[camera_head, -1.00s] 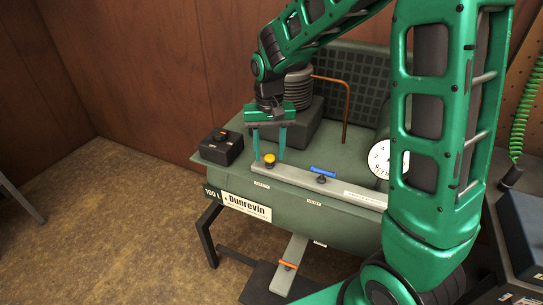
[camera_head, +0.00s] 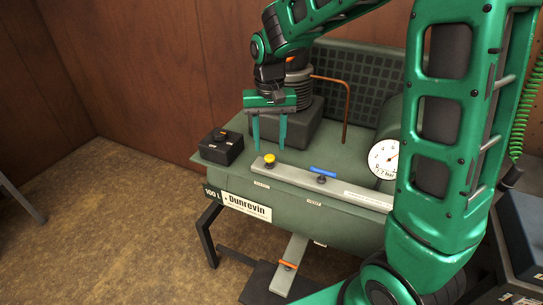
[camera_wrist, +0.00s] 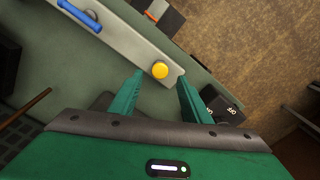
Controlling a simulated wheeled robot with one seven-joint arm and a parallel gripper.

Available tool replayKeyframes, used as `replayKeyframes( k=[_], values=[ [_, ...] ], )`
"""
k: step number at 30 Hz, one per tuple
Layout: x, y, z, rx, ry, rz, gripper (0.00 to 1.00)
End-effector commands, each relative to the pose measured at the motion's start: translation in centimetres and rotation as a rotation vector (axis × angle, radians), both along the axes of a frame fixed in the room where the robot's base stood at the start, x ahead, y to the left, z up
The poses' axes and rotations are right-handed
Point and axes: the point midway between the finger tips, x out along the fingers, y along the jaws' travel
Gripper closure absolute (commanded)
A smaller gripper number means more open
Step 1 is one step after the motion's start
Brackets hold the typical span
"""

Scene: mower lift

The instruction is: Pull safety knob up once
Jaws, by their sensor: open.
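The safety knob (camera_head: 269,158) is a small yellow knob near the left end of a grey bar on the green compressor. It also shows in the wrist view (camera_wrist: 160,70), just beyond the fingertips and between their lines. My gripper (camera_head: 269,147) is open and empty, its two teal fingers pointing down, above and behind the knob. The fingers do not appear to touch the knob.
The grey bar (camera_head: 340,186) also carries a blue-handled valve (camera_head: 322,172). A round gauge (camera_head: 384,159) is at right, and a copper pipe (camera_head: 346,110) rises behind.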

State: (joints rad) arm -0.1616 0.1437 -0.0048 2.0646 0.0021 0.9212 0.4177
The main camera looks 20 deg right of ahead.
Motion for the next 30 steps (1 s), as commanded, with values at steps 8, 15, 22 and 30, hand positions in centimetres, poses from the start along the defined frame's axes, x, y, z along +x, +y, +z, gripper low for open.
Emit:
replayKeyframes(
  k=[8, 15, 22, 30],
  values=[
    [0.1, 0.0, 1.9, 0.000, -0.002, 0.000, 0.56],
    [0.1, 0.0, 3.5, 0.000, -0.003, 0.000, 0.56],
    [0.0, 0.0, 4.0, 0.000, 0.000, 0.000, 0.56],
    [0.0, 0.0, 4.0, 0.000, 0.000, 0.000, 0.56]
  ],
)
